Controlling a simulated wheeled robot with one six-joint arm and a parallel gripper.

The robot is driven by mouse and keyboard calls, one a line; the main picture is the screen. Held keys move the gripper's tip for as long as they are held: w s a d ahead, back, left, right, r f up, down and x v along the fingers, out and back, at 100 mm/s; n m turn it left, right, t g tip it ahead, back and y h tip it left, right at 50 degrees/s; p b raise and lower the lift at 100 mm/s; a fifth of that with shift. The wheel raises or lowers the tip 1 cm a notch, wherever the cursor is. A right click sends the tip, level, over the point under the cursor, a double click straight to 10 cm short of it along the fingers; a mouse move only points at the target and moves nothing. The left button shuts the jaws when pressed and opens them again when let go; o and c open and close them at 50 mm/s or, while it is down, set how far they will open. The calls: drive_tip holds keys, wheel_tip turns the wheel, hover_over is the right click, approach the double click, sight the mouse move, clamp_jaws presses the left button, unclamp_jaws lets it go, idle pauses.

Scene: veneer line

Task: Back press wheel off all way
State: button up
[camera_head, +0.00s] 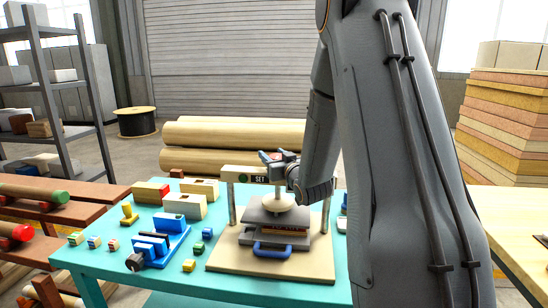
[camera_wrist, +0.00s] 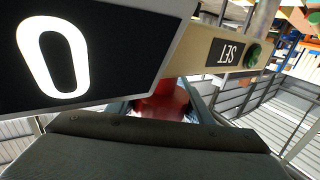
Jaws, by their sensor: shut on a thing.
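The press (camera_head: 330,222) stands on the teal table, with a cross beam marked SET (camera_head: 258,178) on two posts. A screw runs down from the beam to a pale round disc (camera_head: 278,203) over a grey plate (camera_head: 262,217). My gripper (camera_head: 274,158) is at the top of the beam and hides most of the wheel. In the wrist view a red part, seemingly the press wheel (camera_wrist: 163,100), sits between the fingers of my gripper (camera_wrist: 163,112), which is shut on it. The SET beam (camera_wrist: 205,53) is close beside it.
A black plate with a white 0 (camera_wrist: 120,40) fills the wrist view's upper left. Blue blocks (camera_head: 160,247) and small coloured pieces lie left of the press. Log rolls (camera_head: 230,138) lie behind the table. My arm hides the table's right side.

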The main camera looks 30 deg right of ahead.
idle(0.4)
drive_tip(key=o, duration=1)
drive_tip(key=shift+o, duration=0.2)
drive_tip(key=s+b, duration=0.1)
drive_tip(key=s, duration=0.6)
drive_tip(key=shift+s+a+b, duration=0.15)
drive_tip(key=shift+s+b, duration=0.25)
